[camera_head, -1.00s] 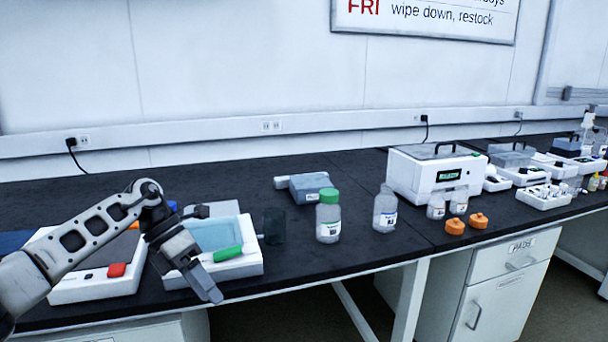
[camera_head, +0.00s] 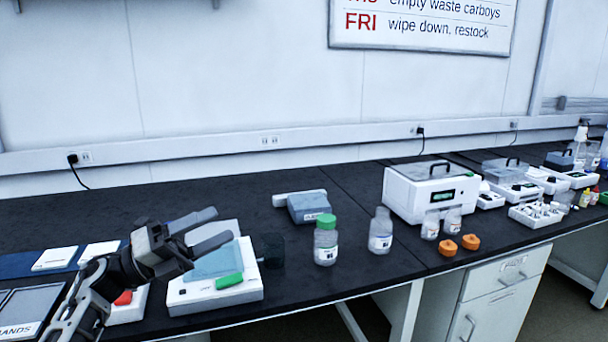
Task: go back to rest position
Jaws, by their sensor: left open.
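My left gripper (camera_head: 219,230) is open and empty. Its fingers point right, above a white device with a pale blue top and a green block (camera_head: 176,297) at the left of the bench. The left arm comes in from the lower left and covers part of a second white device with a red block (camera_head: 129,312). My right gripper is not in view.
The black bench (camera_head: 340,275) holds a green-capped bottle (camera_head: 326,245), an uncapped bottle (camera_head: 381,234), two orange caps (camera_head: 460,243) and a white box with a clear lid (camera_head: 410,196). A dark cup (camera_head: 270,249) stands near the gripper. Bare bench lies behind the devices.

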